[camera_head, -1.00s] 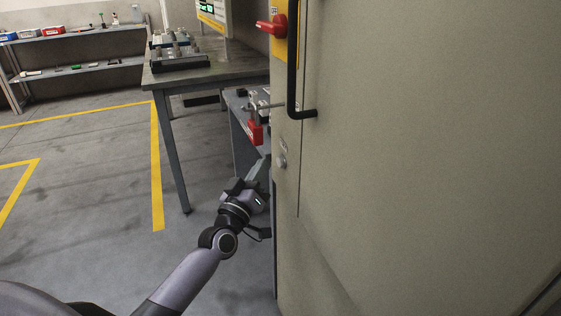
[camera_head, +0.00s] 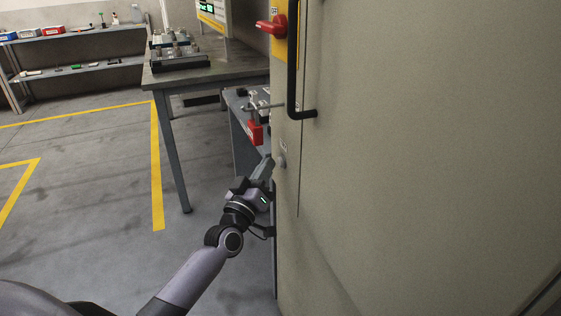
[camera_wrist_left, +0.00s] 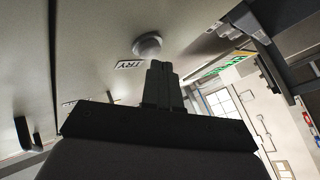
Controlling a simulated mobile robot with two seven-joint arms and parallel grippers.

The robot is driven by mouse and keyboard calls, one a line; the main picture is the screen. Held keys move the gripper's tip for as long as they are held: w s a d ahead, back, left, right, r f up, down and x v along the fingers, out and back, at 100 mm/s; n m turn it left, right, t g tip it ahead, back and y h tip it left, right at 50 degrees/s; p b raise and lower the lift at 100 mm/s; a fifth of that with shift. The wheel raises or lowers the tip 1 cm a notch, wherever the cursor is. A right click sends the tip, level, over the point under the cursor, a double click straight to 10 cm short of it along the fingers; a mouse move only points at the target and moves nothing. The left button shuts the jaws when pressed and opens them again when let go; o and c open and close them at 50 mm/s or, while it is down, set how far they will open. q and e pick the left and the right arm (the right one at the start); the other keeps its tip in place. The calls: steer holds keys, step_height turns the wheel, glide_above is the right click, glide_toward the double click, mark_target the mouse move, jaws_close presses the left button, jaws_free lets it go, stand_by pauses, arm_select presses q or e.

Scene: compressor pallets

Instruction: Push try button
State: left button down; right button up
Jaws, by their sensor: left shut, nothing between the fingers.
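The try button (camera_head: 281,160) is a small round grey knob on the cabinet's narrow front edge, below the black handle. It also shows in the left wrist view (camera_wrist_left: 148,45), beside a small "TRY" label (camera_wrist_left: 130,65). My left gripper (camera_head: 267,162) is shut and empty, with its fingertips just left of the button in the head view. In the left wrist view the shut fingertips (camera_wrist_left: 160,66) point up toward the panel, just below and right of the button. I cannot tell whether they touch it. My right gripper is not in view.
The large beige cabinet (camera_head: 430,150) fills the right side, with a black handle (camera_head: 292,70) and a red rotary switch (camera_head: 272,25). A red padlock (camera_head: 254,133) hangs left of the cabinet edge, above my gripper. A workbench (camera_head: 210,74) stands behind. Floor at left is clear.

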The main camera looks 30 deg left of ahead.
arm_select(q)
steer(key=shift+w+d, duration=0.3)
steer(key=shift+w, duration=0.05)
stand_by(0.3)
steer(key=shift+s+a, duration=0.7)
steer(key=shift+s, duration=0.1)
steer(key=s+a, duration=0.2)
steer(key=s+a+p, duration=0.1)
steer(key=s+a, duration=0.1)
steer(key=shift+s, duration=0.25)
stand_by(0.3)
steer(key=shift+d, duration=0.1)
stand_by(0.6)
